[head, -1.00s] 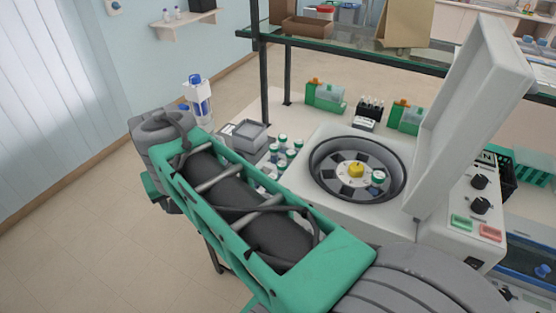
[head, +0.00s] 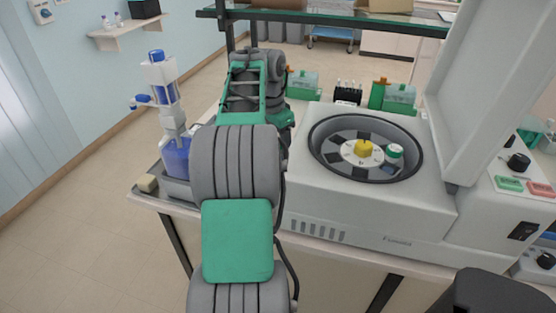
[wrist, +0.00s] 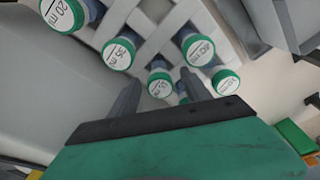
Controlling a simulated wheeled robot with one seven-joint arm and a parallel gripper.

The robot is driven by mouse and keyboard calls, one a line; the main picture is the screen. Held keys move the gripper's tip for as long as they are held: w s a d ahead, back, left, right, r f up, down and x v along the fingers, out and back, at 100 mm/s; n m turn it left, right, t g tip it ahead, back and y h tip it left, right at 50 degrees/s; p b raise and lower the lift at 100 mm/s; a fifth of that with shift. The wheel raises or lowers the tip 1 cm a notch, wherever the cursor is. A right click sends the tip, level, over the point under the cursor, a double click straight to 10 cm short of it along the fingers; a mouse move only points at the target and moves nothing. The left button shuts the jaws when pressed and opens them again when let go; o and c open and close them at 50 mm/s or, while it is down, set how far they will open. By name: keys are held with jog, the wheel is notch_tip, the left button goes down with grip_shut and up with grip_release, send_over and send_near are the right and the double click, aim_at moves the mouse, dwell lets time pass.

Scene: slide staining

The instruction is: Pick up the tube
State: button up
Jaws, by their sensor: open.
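Several tubes with green-rimmed white caps stand in a pale lattice rack (wrist: 146,30) in the wrist view. One tube (wrist: 160,84) shows between the fingertips of my gripper (wrist: 160,90), which is open. Other tubes stand around it: one on the left (wrist: 118,54), one above right (wrist: 198,50), one right (wrist: 225,82) and one at the upper left (wrist: 62,14). I cannot tell whether the fingers touch any tube. In the head view my arm hides the rack and gripper. Another green-capped tube (head: 394,152) sits in the centrifuge rotor (head: 352,154).
The open centrifuge (head: 330,200) stands right of my arm, its raised lid (head: 480,90) at the right. A blue-filled bottle (head: 176,158) with a dispenser stands on the left. Green holders (head: 303,84) and a black rack (head: 348,93) stand behind.

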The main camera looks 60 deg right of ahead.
jog(key=shift+f, duration=0.4)
jog(key=shift+c, duration=0.6)
grip_shut()
